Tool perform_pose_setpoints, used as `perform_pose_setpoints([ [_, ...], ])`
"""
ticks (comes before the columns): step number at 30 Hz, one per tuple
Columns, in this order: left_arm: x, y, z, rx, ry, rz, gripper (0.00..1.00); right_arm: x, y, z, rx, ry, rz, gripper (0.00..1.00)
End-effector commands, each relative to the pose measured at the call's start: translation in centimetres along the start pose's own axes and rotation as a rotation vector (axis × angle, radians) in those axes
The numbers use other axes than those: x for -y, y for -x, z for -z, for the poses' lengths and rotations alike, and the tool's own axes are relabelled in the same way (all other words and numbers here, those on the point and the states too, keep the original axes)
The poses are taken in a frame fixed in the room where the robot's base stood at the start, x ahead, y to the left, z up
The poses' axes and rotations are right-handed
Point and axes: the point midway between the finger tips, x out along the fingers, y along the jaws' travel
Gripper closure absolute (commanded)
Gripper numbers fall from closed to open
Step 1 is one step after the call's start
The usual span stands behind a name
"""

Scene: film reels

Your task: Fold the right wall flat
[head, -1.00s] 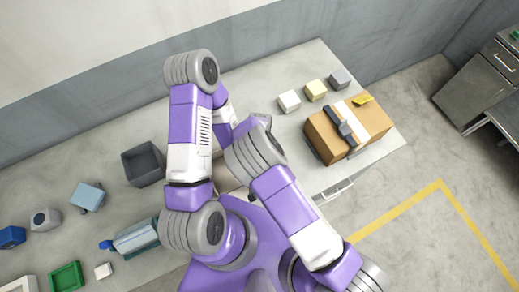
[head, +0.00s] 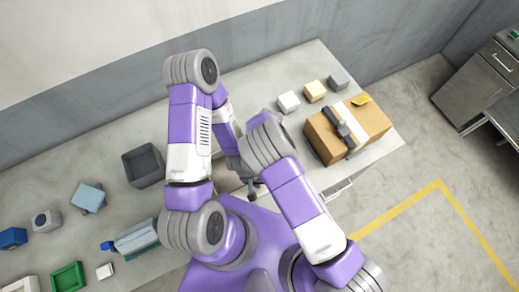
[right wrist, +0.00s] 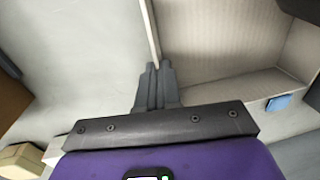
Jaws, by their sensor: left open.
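A pale box with thin walls shows in the right wrist view. Its right wall (right wrist: 150,35) is seen edge-on, standing up, with the pale inside (right wrist: 225,45) to the right of it. My right gripper (right wrist: 157,68) has its two fingers close together, one on each side of this thin wall, shut on it. In the head view the box is mostly hidden behind my arms. My left gripper (head: 251,188) is open, small and partly covered there, near the front edge of the table. My right gripper is hidden behind its own arm in the head view.
A dark open bin (head: 143,165), a light blue block (head: 89,197) and a green tray (head: 68,277) are to the left.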

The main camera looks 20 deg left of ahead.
Motion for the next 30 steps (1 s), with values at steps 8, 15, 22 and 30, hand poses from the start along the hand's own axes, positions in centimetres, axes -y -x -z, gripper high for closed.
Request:
perform_pose_setpoints([
  [8, -0.1, 0.3, 0.0, 0.000, 0.000, 0.000, 0.57, -1.8, -0.2, 0.0, -0.002, -0.005, 0.209, 1.00],
  [15, 0.3, -0.8, 0.0, 0.000, 0.000, 0.000, 0.57, -2.8, -0.7, 0.0, -0.002, -0.003, 0.364, 1.00],
  [22, 0.6, -1.6, 0.1, 0.000, 0.000, 0.000, 0.57, -3.3, -0.8, 0.0, 0.000, -0.002, 0.453, 1.00],
  [30, 0.7, -1.8, 0.1, 0.000, 0.000, 0.000, 0.57, -3.4, -0.8, 0.0, 0.001, 0.000, 0.485, 1.00],
])
